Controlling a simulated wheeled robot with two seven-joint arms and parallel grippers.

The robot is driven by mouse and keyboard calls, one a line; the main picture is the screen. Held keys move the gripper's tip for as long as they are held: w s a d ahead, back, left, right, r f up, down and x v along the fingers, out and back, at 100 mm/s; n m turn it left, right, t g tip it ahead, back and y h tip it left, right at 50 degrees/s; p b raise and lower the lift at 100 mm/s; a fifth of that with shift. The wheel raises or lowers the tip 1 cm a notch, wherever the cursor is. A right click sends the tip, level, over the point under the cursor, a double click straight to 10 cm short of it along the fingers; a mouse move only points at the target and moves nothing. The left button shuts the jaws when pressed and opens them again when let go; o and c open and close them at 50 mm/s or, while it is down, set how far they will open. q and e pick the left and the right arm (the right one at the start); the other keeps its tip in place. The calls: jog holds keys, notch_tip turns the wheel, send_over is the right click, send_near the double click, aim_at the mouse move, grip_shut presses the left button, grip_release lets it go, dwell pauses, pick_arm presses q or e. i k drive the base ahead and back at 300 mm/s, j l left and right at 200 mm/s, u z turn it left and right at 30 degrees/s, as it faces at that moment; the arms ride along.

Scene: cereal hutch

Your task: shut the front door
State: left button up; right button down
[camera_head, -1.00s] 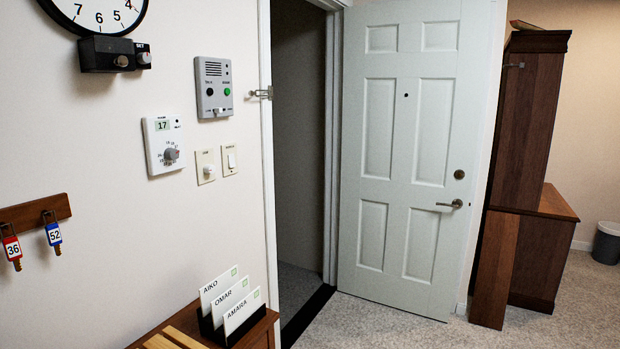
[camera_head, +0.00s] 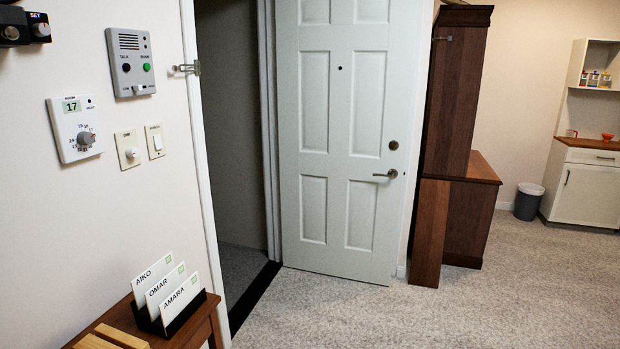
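The front door (camera_head: 342,130) is white with raised panels and stands open, swung into the room on the right side of its doorway. Its lever handle (camera_head: 386,174) is on the right part of the door, with a round lock (camera_head: 393,145) above it and a small peephole higher up. The doorway (camera_head: 232,130) to its left is dark and open, with a black threshold (camera_head: 253,298) on the floor. A metal latch piece (camera_head: 187,68) is on the left door frame. Neither of my grippers shows in the view.
A small wooden table (camera_head: 205,325) with a card holder (camera_head: 178,318) stands at the lower left, near the doorway. A dark wooden hall unit (camera_head: 455,110) stands right of the door. A grey bin (camera_head: 528,202) and white hutch (camera_head: 588,185) are farther right. Carpet (camera_head: 470,315) before the door is clear.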

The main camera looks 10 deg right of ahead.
aim_at(345, 68)
jog(key=i+l+z, duration=0.6)
jog(key=i+z, duration=0.15)
jog(key=i, duration=0.2)
jog(key=i+l+z, duration=0.1)
jog(key=i+z, duration=0.3)
jog(key=i, duration=0.15)
